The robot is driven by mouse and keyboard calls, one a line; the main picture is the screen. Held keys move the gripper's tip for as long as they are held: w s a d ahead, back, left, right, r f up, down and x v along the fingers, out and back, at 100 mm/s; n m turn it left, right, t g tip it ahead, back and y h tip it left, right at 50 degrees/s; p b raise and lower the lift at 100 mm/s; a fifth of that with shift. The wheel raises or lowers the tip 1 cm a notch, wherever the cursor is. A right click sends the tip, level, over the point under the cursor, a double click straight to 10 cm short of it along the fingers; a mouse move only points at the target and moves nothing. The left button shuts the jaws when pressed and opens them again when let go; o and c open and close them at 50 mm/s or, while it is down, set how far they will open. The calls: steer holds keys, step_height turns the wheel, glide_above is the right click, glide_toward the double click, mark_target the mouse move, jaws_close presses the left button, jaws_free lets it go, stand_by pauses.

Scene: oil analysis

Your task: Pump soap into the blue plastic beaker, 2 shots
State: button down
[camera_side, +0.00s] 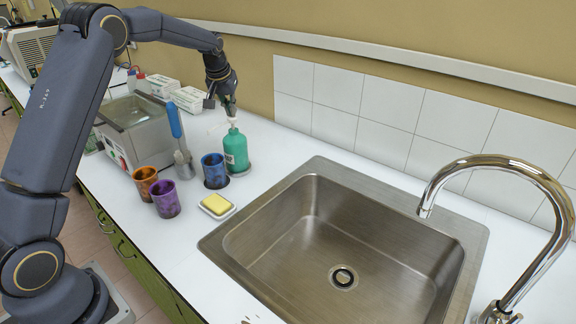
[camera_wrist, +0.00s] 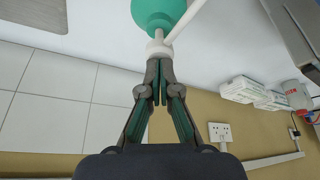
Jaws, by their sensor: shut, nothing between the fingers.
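A green soap bottle (camera_side: 236,152) with a white pump head (camera_side: 231,121) stands upright on the counter behind the sink's left corner. The blue beaker (camera_side: 214,170) stands just left of the bottle, upright. My gripper (camera_side: 231,108) is shut and empty, pointing down with its tips at the top of the pump head. In the wrist view the closed fingertips (camera_wrist: 158,62) meet the white pump top (camera_wrist: 158,48), with the green bottle (camera_wrist: 158,14) beyond. I cannot tell how far the pump is pressed. The beaker's inside is too small to read.
An orange beaker (camera_side: 146,184) and a purple beaker (camera_side: 166,199) stand left of the blue one. A yellow sponge (camera_side: 216,204) lies on a white dish. A blue-handled brush (camera_side: 175,122) stands behind. The sink (camera_side: 340,245) and tap (camera_side: 500,166) are at the right.

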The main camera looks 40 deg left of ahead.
steer(key=shift+f, duration=0.95)
steer(key=shift+r, duration=1.6)
steer(key=shift+f, duration=1.6)
steer(key=shift+r, duration=1.6)
